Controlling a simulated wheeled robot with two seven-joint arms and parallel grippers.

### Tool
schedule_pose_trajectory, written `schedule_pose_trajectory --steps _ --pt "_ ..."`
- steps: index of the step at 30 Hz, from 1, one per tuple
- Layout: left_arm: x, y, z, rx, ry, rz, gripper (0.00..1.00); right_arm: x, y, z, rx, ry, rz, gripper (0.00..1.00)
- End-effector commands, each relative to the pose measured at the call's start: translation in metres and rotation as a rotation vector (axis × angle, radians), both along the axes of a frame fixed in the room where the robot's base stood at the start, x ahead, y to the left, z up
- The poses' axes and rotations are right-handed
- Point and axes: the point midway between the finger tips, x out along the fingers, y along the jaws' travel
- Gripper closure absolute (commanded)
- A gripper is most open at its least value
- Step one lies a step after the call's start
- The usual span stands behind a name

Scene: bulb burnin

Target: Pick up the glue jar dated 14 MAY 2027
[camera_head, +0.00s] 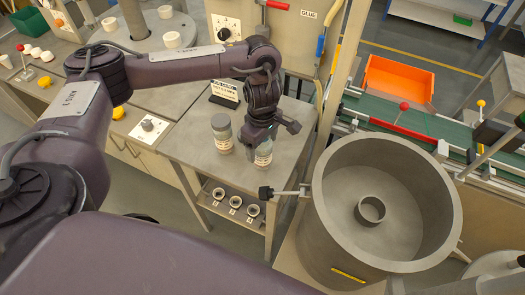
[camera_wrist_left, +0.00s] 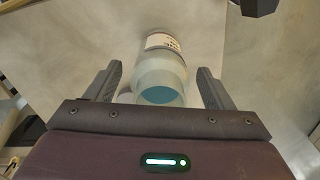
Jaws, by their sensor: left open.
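One jar (camera_head: 263,157) with a pale label stands on the small grey table, directly under my left gripper (camera_head: 262,138). In the left wrist view this jar (camera_wrist_left: 162,72) shows a pale, see-through body, a blue-green round area at the near end and a label with dark print. My left gripper (camera_wrist_left: 160,82) is open, with a finger on each side of the jar and gaps visible. A second jar (camera_head: 222,134), with a grey top and pale label, stands just left of it. No date is legible on either label. My right gripper is not in view.
A small sign (camera_head: 225,91) stands behind the jars. Several ring-shaped parts (camera_head: 235,201) sit on the shelf below.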

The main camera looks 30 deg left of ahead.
Motion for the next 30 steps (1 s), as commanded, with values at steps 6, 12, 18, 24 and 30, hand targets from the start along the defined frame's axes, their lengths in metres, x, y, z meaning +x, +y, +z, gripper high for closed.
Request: schedule_pose_trajectory --steps 6,12,18,24,30 --pt "0.0004 -0.0003 -0.0005 0.000 -0.001 0.000 0.24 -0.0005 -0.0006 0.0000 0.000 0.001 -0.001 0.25" --pt "0.0003 -0.0003 -0.0005 0.000 -0.001 0.000 0.48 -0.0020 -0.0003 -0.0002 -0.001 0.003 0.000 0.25" --pt "0.0003 -0.0003 -0.0004 0.000 -0.001 0.000 0.74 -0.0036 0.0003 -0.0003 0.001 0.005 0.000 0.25" --pt "0.0006 -0.0003 0.0001 0.000 -0.002 0.000 0.81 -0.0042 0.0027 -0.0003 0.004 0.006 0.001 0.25" --pt "0.0012 -0.0003 0.0046 -0.001 -0.003 0.000 0.81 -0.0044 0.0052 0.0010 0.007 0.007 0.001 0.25"
